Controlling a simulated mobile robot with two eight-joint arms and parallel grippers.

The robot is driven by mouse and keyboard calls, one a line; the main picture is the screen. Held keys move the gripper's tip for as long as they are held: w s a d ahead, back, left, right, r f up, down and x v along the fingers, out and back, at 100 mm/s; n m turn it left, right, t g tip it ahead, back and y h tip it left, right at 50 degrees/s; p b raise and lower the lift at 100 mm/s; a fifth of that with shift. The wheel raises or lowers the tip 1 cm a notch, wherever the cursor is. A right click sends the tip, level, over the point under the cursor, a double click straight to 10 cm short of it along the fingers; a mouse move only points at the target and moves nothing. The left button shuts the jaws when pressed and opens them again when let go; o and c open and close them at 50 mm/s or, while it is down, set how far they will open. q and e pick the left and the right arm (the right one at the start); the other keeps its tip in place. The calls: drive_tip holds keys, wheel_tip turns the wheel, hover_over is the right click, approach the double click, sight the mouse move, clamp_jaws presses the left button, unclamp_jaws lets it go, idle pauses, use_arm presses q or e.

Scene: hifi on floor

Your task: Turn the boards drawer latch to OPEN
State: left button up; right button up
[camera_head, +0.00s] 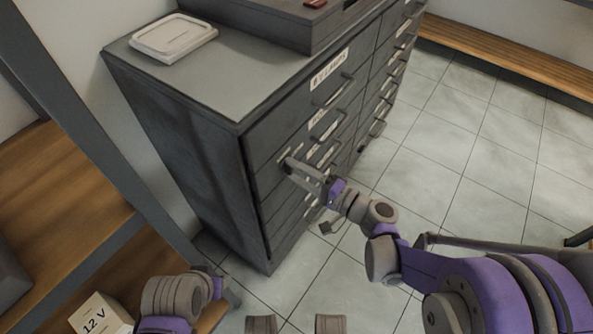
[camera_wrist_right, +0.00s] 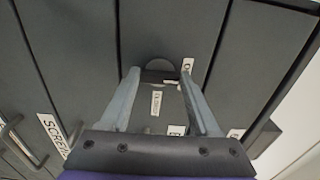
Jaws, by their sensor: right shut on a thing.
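The dark grey drawer cabinet (camera_head: 180,150) stands on the floor, its labelled drawer fronts facing right. My right gripper (camera_head: 289,165) is at the near end of one drawer front. In the right wrist view, its fingers (camera_wrist_right: 161,76) are closed on the small dark latch (camera_wrist_right: 158,65), whose round base shows just beyond the tips. A small white label (camera_wrist_right: 155,103), apparently CLOSED, lies between the fingers. Another label (camera_wrist_right: 187,66), partly hidden by a finger, starts with O. The exact angle of the latch is hard to tell. My left arm shows at lower left, its fingers unclear.
Drawer handles (camera_head: 340,91) stick out along the front. A white lidded box (camera_head: 173,37) and a dark unit (camera_head: 268,22) sit on the cabinet top. A wooden shelf (camera_head: 60,190) is at left, with a 12 V box (camera_head: 100,316) below. Tiled floor (camera_head: 480,150) is clear at right.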

drive_tip(key=o, duration=1.4)
drive_tip(key=shift+c, duration=0.2)
drive_tip(key=v, duration=1.1)
drive_tip(key=shift+p, duration=0.45)
drive_tip(key=shift+a, duration=0.1)
